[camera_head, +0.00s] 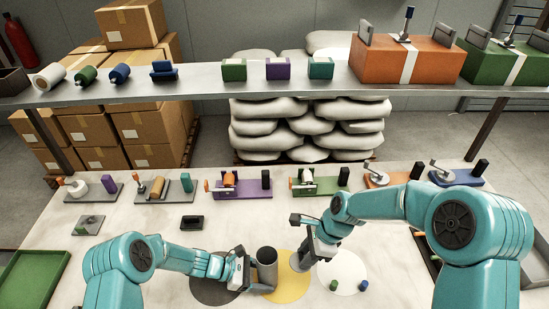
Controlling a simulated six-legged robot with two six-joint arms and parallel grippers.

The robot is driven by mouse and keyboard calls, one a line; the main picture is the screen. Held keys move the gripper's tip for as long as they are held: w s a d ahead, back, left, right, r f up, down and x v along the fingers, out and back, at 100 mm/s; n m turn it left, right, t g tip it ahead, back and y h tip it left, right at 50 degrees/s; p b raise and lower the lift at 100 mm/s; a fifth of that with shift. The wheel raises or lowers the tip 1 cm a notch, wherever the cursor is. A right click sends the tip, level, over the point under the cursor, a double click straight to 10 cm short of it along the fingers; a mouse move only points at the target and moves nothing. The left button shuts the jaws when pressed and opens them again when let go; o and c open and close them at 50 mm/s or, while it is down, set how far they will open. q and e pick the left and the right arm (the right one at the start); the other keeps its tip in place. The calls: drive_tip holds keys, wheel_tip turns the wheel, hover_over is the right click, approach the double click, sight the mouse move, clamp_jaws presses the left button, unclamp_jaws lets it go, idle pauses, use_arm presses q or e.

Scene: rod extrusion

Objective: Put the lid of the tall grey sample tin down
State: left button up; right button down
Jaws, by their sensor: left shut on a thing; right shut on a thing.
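The tall grey sample tin (267,268) stands upright at the front middle of the table, and its top looks open. My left gripper (247,273) is shut on the tin from its left side. My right gripper (303,256) is to the right of the tin, shut on a grey round piece (297,263) that looks like the lid. The piece is apart from the tin, above or at the edge of the yellow disc (288,290). The gripper partly hides it, and I cannot tell whether it touches the surface.
A dark disc (210,290) lies left of the tin and a white disc (345,268) lies right, with a small green peg (334,285) and a blue peg (364,286). Several fixtures line the table's back, below a loaded shelf (210,92). A green tray (30,285) lies left.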

sight(301, 258)
drive_tip(key=r, duration=0.1)
drive_tip(key=a+r, duration=0.1)
drive_tip(key=r, duration=0.3)
drive_tip(key=shift+s+a, duration=0.15)
drive_tip(key=shift+a, duration=0.1)
use_arm(q)
drive_tip(key=shift+s+a, duration=0.1)
use_arm(e)
drive_tip(key=shift+s+a, duration=0.15)
wheel_tip(301, 258, down, 17)
drive_tip(key=shift+f, duration=0.1)
drive_tip(key=shift+f, duration=0.2)
drive_tip(key=shift+f, duration=0.1)
drive_tip(key=c, duration=0.8)
unclamp_jaws()
